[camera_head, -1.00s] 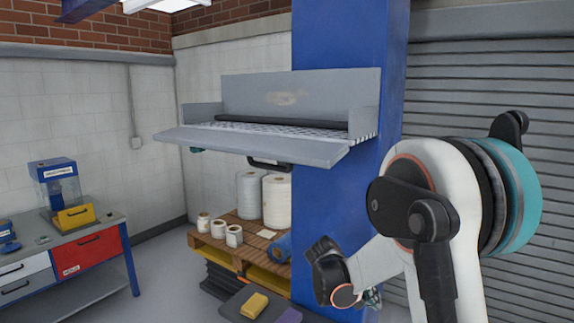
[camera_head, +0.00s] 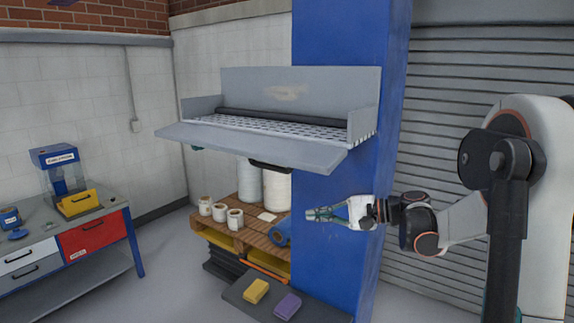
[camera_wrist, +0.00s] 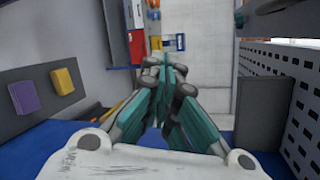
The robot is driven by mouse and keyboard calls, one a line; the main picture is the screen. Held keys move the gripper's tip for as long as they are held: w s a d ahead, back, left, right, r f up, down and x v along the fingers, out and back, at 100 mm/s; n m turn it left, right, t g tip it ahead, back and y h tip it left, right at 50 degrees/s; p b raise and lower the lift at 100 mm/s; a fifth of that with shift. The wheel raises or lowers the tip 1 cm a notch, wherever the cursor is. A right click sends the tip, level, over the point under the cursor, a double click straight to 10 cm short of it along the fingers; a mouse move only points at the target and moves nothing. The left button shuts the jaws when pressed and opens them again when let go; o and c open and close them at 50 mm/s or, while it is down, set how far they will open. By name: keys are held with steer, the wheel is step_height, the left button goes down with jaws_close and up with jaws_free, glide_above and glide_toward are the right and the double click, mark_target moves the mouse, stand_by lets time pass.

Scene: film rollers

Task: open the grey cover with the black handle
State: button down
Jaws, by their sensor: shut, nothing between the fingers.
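The grey cover (camera_head: 255,147) is a wide flap at the front of a grey unit on the blue column. It stands swung out and down, nearly level, and the unit's inside shows behind it. Its black handle (camera_head: 270,165) shows only in part under the front edge. My gripper (camera_head: 310,214), with teal fingers, is shut and empty, below and right of the handle, in front of the blue column and apart from the cover. The shut fingers also show in the wrist view (camera_wrist: 163,68).
Inside the unit are a black roller (camera_head: 280,118) and a perforated plate (camera_head: 270,130). Below stands a pallet (camera_head: 240,236) with white rolls. A dark board (camera_head: 270,303) holds a yellow block and a purple block. A workbench (camera_head: 50,245) is at left; floor between is clear.

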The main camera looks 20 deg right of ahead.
mark_target(286, 171)
steer(key=d+r+t+y, duration=0.2)
steer(key=d+r+t, duration=0.1)
steer(key=r, duration=0.6)
steer(key=shift+m, duration=0.4)
steer(key=w+a+r+p, duration=0.1)
steer(key=a, duration=0.2)
steer(key=w+a+r+p, duration=0.1)
steer(key=a, duration=0.3)
steer(key=w+a+r+p, duration=0.1)
steer(key=a, duration=0.2)
steer(key=shift+w+a, duration=0.2)
steer(key=shift+w, duration=0.1)
steer(key=shift+s, duration=0.1)
steer(key=shift+a, duration=0.1)
